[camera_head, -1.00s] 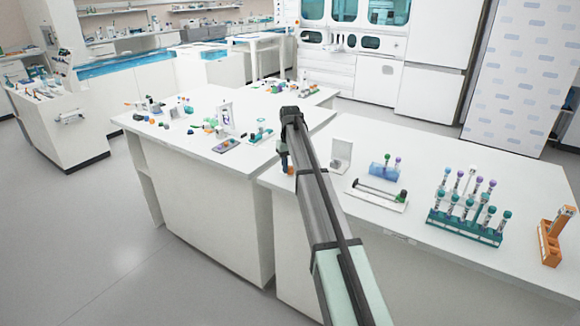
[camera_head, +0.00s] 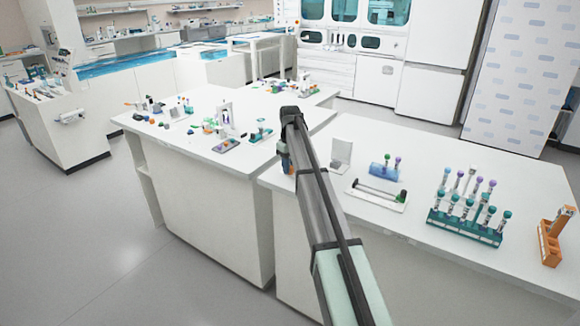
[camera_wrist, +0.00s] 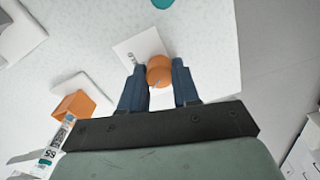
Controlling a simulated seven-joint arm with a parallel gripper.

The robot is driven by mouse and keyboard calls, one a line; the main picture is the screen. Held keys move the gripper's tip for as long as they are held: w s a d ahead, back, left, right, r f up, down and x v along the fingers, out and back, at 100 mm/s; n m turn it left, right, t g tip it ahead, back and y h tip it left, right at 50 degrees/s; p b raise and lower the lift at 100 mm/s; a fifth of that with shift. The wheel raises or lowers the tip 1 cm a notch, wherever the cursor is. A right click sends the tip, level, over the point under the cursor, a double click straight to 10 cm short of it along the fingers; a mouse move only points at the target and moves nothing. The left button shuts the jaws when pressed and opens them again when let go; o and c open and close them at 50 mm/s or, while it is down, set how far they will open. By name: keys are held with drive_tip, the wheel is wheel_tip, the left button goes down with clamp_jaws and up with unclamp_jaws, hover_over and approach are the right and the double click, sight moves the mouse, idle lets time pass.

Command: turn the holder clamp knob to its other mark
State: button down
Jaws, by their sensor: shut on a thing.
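The round orange clamp knob (camera_wrist: 159,69) is in the middle of the wrist view. My gripper (camera_wrist: 160,80) is shut on it, with one blue finger on each side. A thin light line shows on the knob's near side. A white plate (camera_wrist: 138,46) lies beside the knob and bears a small dark mark, too small to read. An orange holder block (camera_wrist: 74,106) with a labelled tube (camera_wrist: 57,143) is at the lower left. In the head view my gripper (camera_head: 288,165) is at the near table edge, and my arm mostly hides the knob.
A white stand (camera_head: 341,155), a blue tube block (camera_head: 384,170), a tray with a dark rod (camera_head: 378,193) and a teal rack of tubes (camera_head: 465,228) are to the right. An orange stand (camera_head: 552,238) is at the far right. The table edge and floor are close by.

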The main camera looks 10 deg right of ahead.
drive_tip(key=c, duration=0.8)
unclamp_jaws()
wheel_tip(320, 180, up, 14)
drive_tip(key=shift+f, duration=0.1)
